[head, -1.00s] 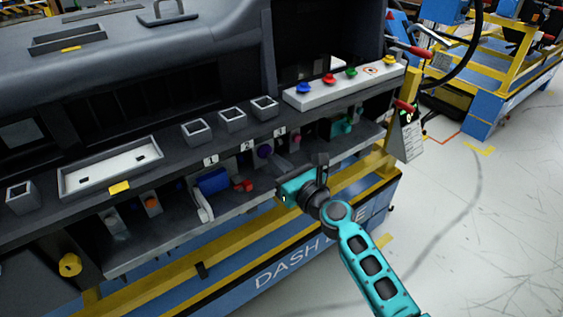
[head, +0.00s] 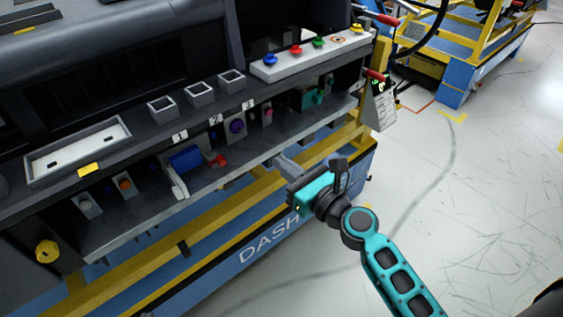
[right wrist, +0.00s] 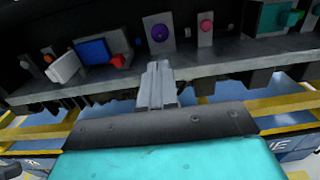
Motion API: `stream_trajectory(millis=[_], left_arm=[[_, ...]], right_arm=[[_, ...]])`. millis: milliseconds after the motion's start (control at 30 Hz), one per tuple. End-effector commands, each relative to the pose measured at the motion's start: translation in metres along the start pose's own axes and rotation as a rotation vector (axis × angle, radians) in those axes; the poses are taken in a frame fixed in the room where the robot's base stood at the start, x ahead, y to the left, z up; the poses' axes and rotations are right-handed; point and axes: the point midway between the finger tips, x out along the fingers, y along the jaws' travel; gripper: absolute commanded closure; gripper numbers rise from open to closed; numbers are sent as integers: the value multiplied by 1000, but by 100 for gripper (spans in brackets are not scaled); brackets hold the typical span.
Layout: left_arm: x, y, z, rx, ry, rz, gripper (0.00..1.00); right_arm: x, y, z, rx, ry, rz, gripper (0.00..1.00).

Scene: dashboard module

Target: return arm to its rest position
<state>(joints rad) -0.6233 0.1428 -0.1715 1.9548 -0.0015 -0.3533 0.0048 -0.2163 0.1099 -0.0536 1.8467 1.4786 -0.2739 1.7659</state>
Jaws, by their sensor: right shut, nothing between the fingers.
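My right arm is teal and black and comes in from the lower right of the head view. Its gripper (head: 286,165) is shut and empty, in front of the dashboard module's lower shelf (head: 130,228). In the right wrist view the grey fingers (right wrist: 157,86) are together and point at the edge of the shelf, with nothing between them. I cannot tell the exact gap between fingertips and shelf edge. My left gripper does not show.
The shelf holds a blue block (head: 185,159) with a white lever, a purple knob (head: 237,126) and a teal part (head: 312,97). A panel with coloured buttons (head: 312,54) sits above. A yellow rail (head: 222,204) runs below. The floor (head: 480,200) at right is clear.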

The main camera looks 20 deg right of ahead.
Motion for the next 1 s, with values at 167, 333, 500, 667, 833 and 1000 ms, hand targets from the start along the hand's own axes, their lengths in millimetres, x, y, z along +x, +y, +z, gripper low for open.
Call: stream_trajectory(millis=[167,333,500,667,833,1000], left_arm=[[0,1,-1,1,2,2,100],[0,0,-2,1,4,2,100],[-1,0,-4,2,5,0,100],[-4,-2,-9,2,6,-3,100],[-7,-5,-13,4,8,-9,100],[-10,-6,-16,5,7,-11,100]], right_arm=[[0,0,0,0,0,0,100],[0,0,0,-2,1,0,100],[-8,6,-12,-185,47,11,100],[-32,20,-44,-734,166,79,100],[-68,34,-81,-1450,278,245,100],[-107,44,-110,-2138,319,496,100]])
